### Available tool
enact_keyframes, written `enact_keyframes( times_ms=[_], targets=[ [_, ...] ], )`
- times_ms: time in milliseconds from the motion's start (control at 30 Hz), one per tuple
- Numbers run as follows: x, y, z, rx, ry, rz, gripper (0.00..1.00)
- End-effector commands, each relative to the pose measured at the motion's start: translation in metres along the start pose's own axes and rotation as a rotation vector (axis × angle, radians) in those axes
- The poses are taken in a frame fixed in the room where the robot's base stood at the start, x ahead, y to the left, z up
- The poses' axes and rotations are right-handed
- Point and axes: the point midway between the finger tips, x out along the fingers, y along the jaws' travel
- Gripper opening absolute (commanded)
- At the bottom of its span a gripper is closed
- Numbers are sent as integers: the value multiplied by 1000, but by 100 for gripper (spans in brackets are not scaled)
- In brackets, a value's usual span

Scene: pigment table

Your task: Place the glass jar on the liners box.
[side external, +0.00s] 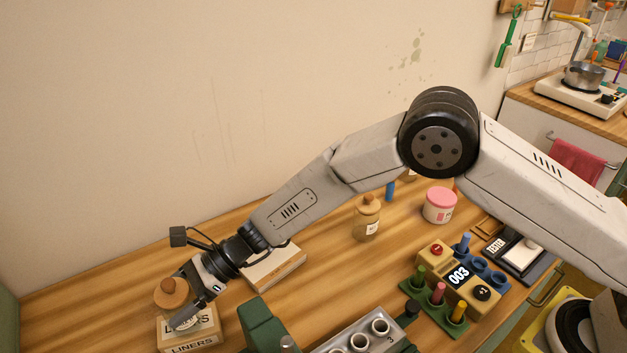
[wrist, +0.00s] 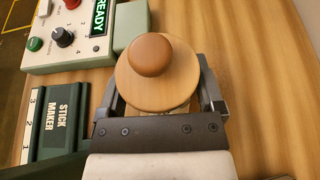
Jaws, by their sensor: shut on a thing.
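The glass jar has a round wooden lid with a knob (side external: 171,291). It is at the lower left of the side view, and my gripper (side external: 187,308) is shut around it. In the wrist view its lid (wrist: 150,80) sits between the two fingers of my gripper (wrist: 160,92) and hides most of the glass body. The liners box (side external: 193,343), pale with dark lettering, is directly below the jar in the side view. My fingers cover where jar and box meet, so I cannot tell whether they touch. The box is hidden in the wrist view.
A pale box (side external: 275,268) lies behind my wrist. Another wooden-lidded jar (side external: 367,220) and a pink-lidded tub (side external: 440,206) stand farther right. A green stick maker (wrist: 55,120) and a device reading READY (wrist: 85,35) are left in the wrist view. Bare wood lies to the right there.

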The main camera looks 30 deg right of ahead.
Motion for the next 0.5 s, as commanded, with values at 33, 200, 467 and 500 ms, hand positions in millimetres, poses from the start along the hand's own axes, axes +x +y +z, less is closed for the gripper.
enact_keyframes(
  times_ms=[33, 200, 467, 500],
  targets=[
    [0, 0, 1, -1, -2, 0, 0],
    [0, 0, 0, -1, -1, 0, 0],
    [1, 0, -2, 0, 0, 0, 100],
    [1, 0, -2, 0, 0, 0, 100]
  ],
)
